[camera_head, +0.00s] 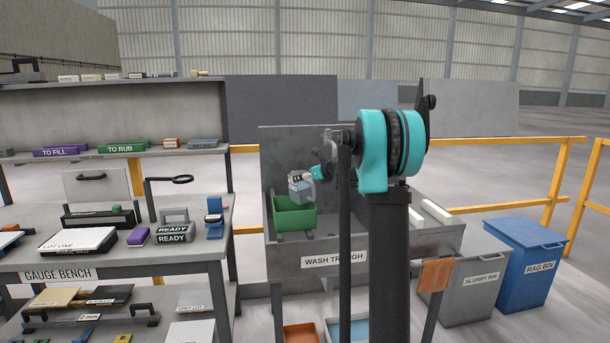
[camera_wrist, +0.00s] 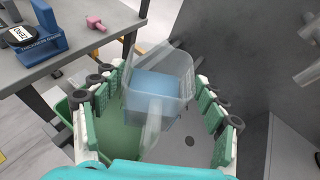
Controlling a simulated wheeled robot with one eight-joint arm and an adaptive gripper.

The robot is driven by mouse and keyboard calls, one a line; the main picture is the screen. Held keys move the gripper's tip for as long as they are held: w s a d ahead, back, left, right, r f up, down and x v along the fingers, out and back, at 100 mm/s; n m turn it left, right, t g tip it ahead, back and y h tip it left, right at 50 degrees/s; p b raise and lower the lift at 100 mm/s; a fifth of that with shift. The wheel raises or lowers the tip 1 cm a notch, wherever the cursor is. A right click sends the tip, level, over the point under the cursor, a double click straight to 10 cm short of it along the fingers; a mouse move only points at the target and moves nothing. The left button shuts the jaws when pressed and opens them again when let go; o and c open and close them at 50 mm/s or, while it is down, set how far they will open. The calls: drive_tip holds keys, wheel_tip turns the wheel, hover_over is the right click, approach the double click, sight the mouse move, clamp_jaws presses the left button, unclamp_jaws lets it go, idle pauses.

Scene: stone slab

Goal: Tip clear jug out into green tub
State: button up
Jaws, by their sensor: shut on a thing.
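The clear jug (camera_wrist: 165,70) is in my gripper (camera_wrist: 158,98), whose green-padded fingers lie on both sides of it. Pale blue contents show inside the jug in the wrist view. In the head view the jug (camera_head: 299,188) hangs just above the green tub (camera_head: 294,218) and looks slightly tilted. The tub stands in the wash trough. In the wrist view part of the tub (camera_wrist: 68,112) shows behind and below the jug and left fingers. My gripper partly hides the jug's top in the head view, and the tub's inside is mostly hidden.
The grey wash trough (camera_head: 335,243) has a tall back panel (camera_head: 290,150). The gauge bench (camera_head: 120,262), crowded with tools and blocks, stands at the left. A slurry bin (camera_head: 478,290) and a blue rag bin (camera_head: 527,262) stand at the right. My arm hides the trough's middle.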

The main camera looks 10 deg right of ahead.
drive_tip(key=shift+s+f+n, duration=0.1)
drive_tip(key=shift+f+n, duration=0.3)
drive_tip(key=shift+f, duration=0.1)
drive_tip(key=shift+c, duration=0.4)
drive_tip(key=shift+a+f+n+t+h, duration=0.15)
drive_tip(key=shift+f+n+t+h, duration=0.25)
drive_tip(key=shift+f, duration=0.5)
drive_tip(key=shift+s+a+r+n+t+h, duration=0.1)
drive_tip(key=shift+a+r+n+t+h, duration=0.15)
drive_tip(key=shift+n, duration=0.3)
drive_tip(key=shift+s+a+r+n+t+h, duration=0.1)
drive_tip(key=shift+r+n+t+h, duration=0.1)
drive_tip(key=shift+n+h, duration=0.25)
drive_tip(key=n+t, duration=0.1)
drive_tip(key=n, duration=0.1)
drive_tip(key=s+a+r+n+t+h, duration=0.1)
drive_tip(key=n, duration=0.2)
drive_tip(key=a+n+t, duration=0.1)
drive_tip(key=n, duration=0.2)
drive_tip(key=shift+s+a+r+t+h, duration=0.2)
drive_tip(key=shift+t+h, duration=0.05)
drive_tip(key=shift+h, duration=0.15)
drive_tip(key=shift+s+a+f+n+t, duration=0.15)
drive_tip(key=shift+a+n+t, duration=0.2)
drive_tip(key=shift+n, duration=0.5)
drive_tip(key=shift+s+a+n+t, duration=0.2)
drive_tip(key=shift+n+t, duration=0.15)
drive_tip(key=shift+n, duration=0.5)
drive_tip(key=shift+d, duration=0.1)
